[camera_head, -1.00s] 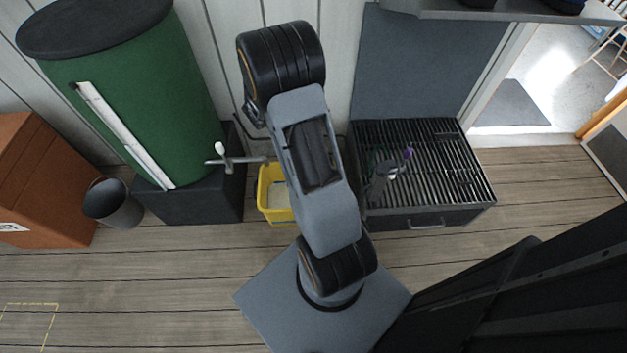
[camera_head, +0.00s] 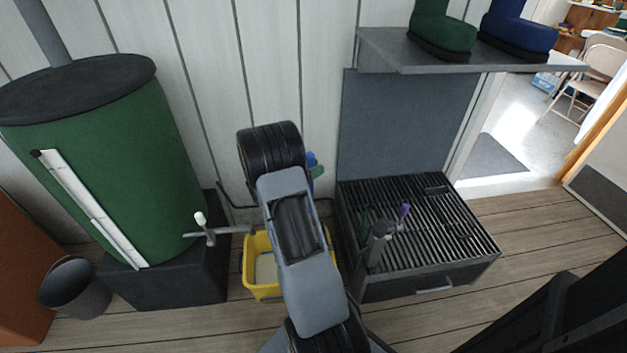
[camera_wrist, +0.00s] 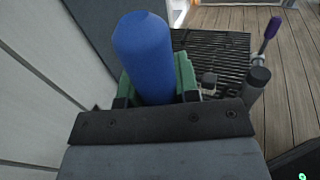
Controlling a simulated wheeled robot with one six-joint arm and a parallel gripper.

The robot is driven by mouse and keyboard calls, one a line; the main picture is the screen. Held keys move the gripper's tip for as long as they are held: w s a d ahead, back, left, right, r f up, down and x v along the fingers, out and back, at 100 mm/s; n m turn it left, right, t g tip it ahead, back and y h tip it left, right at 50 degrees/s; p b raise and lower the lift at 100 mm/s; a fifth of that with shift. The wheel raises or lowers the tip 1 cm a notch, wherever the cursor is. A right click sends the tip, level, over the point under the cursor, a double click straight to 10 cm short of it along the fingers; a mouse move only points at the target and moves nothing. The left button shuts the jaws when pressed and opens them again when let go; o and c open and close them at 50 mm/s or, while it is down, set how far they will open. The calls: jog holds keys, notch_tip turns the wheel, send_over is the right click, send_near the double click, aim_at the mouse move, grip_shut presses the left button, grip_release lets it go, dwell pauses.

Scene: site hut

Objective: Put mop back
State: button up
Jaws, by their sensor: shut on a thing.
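My gripper (camera_wrist: 156,90) is shut on a blue rounded handle (camera_wrist: 143,48), which stands out between its jaws in the wrist view. Green parts show on both sides of the blue handle; I cannot tell whether they belong to it or to the jaws. In the head view a bit of the blue handle (camera_head: 311,158) shows just right of my arm, before the pale wall; the jaws are mostly hidden there. No mop head shows, so I cannot tell for sure that this is the mop.
A black slatted rack (camera_head: 455,235) stands to the right, with a grey upright piece (camera_head: 377,245) and a purple-tipped stick (camera_head: 404,211) at it. A yellow bucket (camera_head: 262,290) sits below a tap (camera_head: 207,232) on the green barrel (camera_head: 130,165). A boot shelf (camera_head: 450,58) overhangs the rack.

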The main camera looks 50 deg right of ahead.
jog(key=shift+f+b, duration=0.55)
jog(key=shift+f, duration=1.3)
jog(key=o, duration=0.9)
jog(key=shift+w+a+r, duration=0.1)
jog(key=shift+a+r, duration=0.1)
jog(key=shift+a, duration=0.1)
jog(key=p+v, duration=0.3)
jog(key=v, duration=0.8)
jog(key=s+a+r+m+t+y, duration=0.2)
jog(key=s+a+r+m+y, duration=0.1)
jog(key=a, duration=0.5)
jog(key=s+a+r+m+t+y, duration=0.3)
jog(key=s+a+r+m+y, duration=0.1)
jog(key=a+y, duration=0.4)
jog(key=s+a+r+m+t+y, duration=0.3)
jog(key=s+a+r+m+y, duration=0.1)
jog(key=s+a+m+y, duration=0.2)
jog(key=shift+a+m, duration=0.7)
jog(key=shift+a, duration=0.6)
